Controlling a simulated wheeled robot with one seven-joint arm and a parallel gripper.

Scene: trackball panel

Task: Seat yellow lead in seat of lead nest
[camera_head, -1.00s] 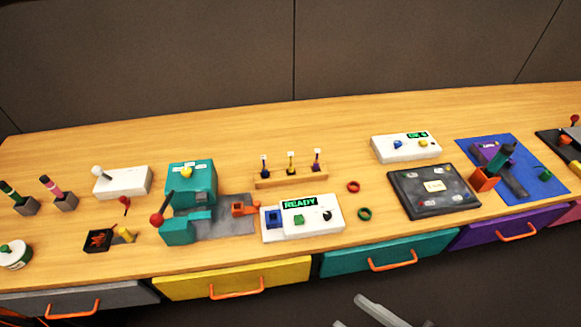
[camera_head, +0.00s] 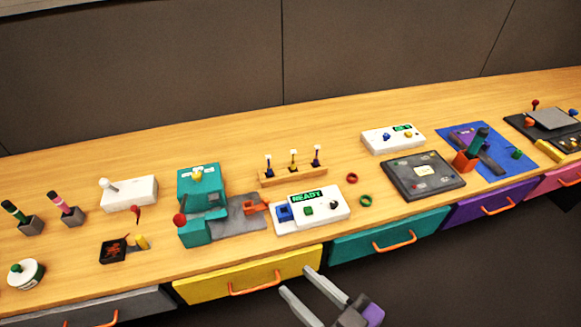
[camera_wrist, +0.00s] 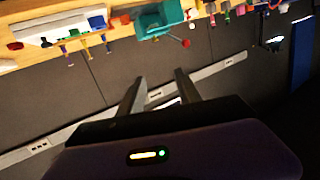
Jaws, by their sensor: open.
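A yellow lead (camera_head: 293,161) stands upright in the middle of a wooden rack (camera_head: 292,179), between a blue lead (camera_head: 268,165) and a purple lead (camera_head: 316,156). I cannot tell for certain which part is the lead nest; a white READY unit (camera_head: 334,213) with a blue socket block (camera_head: 284,212) lies just in front of the rack. My gripper (camera_head: 296,280) is open and empty, in front of the yellow drawer and well short of the rack. The wrist view shows its two fingers (camera_wrist: 160,78) apart with nothing between them; the leads appear small at upper left.
A teal machine (camera_head: 201,182) with a red-knobbed lever stands left of the rack. A red ring (camera_head: 351,178) and a green ring (camera_head: 365,201) lie to its right, beside a dark panel (camera_head: 424,186). An orange drawer handle (camera_head: 254,286) sticks out near my fingers.

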